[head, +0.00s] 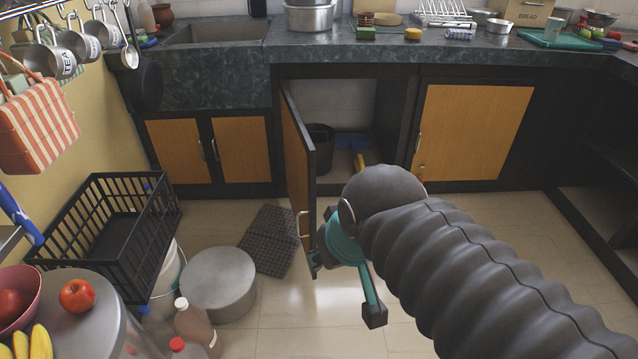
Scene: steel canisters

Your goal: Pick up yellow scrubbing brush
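A small yellow object (359,161) shows inside the open lower cabinet, partly hidden behind my arm; it may be the yellow scrubbing brush, but its shape is unclear. Another small, round yellow item (412,34) sits on the counter; I cannot tell whether it is a brush. My gripper (345,289), teal with dark fingertips, is in front of the cabinet and points down toward the floor. Its fingers are spread apart, with nothing visible between them. Its left finger is close to the handle of the open door; contact cannot be told.
The cabinet door (297,150) stands open toward me. A steel canister (219,284), dark mat (270,241) and black crate (98,262) stand left. Floor at right is clear.

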